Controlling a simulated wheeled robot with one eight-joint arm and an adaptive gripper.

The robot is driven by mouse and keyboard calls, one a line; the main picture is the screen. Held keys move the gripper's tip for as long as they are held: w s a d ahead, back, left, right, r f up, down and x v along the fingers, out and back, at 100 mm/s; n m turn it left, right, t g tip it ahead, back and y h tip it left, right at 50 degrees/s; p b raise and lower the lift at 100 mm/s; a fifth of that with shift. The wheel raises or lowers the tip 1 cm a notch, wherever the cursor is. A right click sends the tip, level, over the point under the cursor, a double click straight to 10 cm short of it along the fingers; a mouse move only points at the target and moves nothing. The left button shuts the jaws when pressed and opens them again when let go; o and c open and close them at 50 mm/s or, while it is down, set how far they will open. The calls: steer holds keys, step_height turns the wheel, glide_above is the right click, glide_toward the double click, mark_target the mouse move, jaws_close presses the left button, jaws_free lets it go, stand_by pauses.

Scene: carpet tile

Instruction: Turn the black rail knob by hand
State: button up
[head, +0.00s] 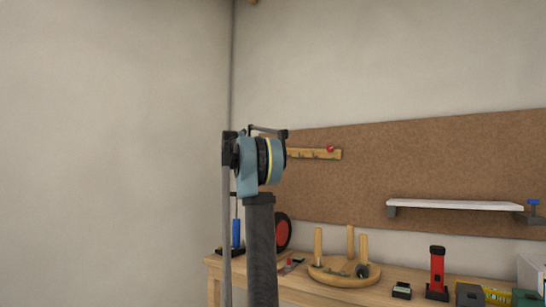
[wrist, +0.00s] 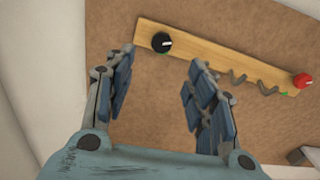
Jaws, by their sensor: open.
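The black rail knob (wrist: 161,42) sits at the left end of a wooden rail (wrist: 215,55) on the corkboard, in the wrist view. It has a white pointer mark and a bit of green below it. My gripper (wrist: 160,65) is open, with its two blue-padded fingers apart and nothing between them. The knob lies just beyond the fingertips, between their lines, and apart from them. In the head view the rail (head: 322,154) is partly hidden behind my arm, and the black knob is hidden there.
A red knob (wrist: 303,81) is at the rail's other end, with metal hooks (wrist: 237,77) between. A white shelf (head: 450,205) is on the corkboard (head: 360,185) to the right. Below, a bench (head: 300,283) holds a round pegged wooden stand (head: 330,278) and a red tool (head: 437,270).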

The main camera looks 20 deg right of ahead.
steer(key=x, duration=1.1)
steer(key=shift+w+d, duration=0.25)
steer(key=shift+d, duration=0.1)
steer(key=c, duration=1)
